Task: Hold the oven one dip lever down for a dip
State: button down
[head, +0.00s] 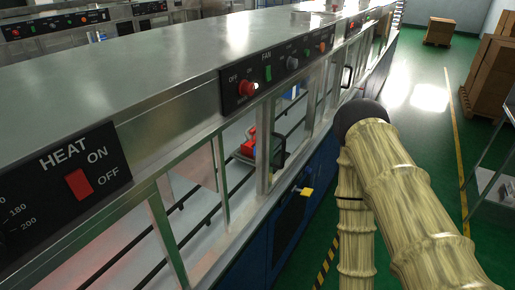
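A small lever with a yellow end (306,192) sticks out from the dark front panel below the machine's ledge. It may be the dip lever, but no label on it can be read. My arm, in a pale ribbed sleeve, is at the right, with a dark rounded joint at its top. My gripper does not show, so its place relative to the lever and its hold cannot be seen. A red part (248,146) sits inside the machine behind the window frames.
The long steel machine (185,50) runs from front left to the far right. Its heat panel (70,185) has a red switch, and its fan panel (277,65) has knobs. Brown boxes (490,80) and a metal cart (492,185) stand right. Green floor (425,120) between is clear.

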aim_at(307, 192)
jog(key=k, duration=0.5)
jog(key=z, duration=1.8)
jog(key=i, duration=1.05)
jog(key=u, duration=2.4)
